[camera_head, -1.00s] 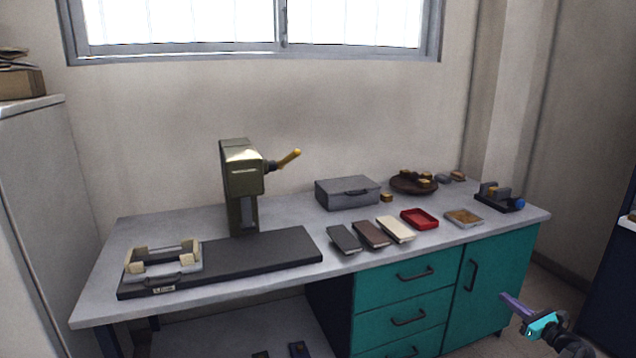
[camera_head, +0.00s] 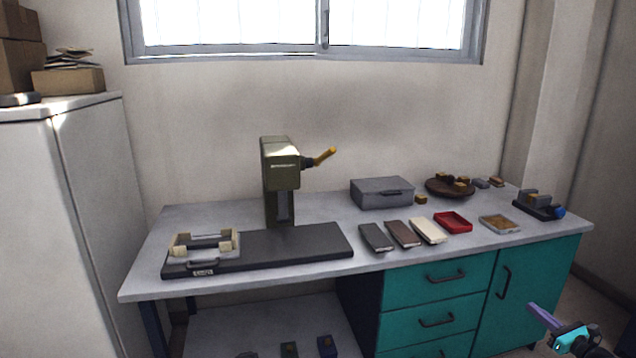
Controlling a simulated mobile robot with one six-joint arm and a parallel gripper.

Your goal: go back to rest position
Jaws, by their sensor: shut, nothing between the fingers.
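My gripper (camera_head: 545,318) shows at the bottom right, in front of the teal cabinet door and below the bench top. It has purple fingers and a teal body. The fingers are together with nothing between them. It is apart from the bench and touches nothing that I can see. Most of my arm behind it is cut off by the frame's bottom edge.
The grey bench (camera_head: 370,262) carries an olive press (camera_head: 281,175) with a yellow handle, a grey box (camera_head: 382,193), dark, brown and cream covers, and a red tray (camera_head: 453,229). A pale cabinet (camera_head: 95,200) stands left. Open floor lies at the lower right.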

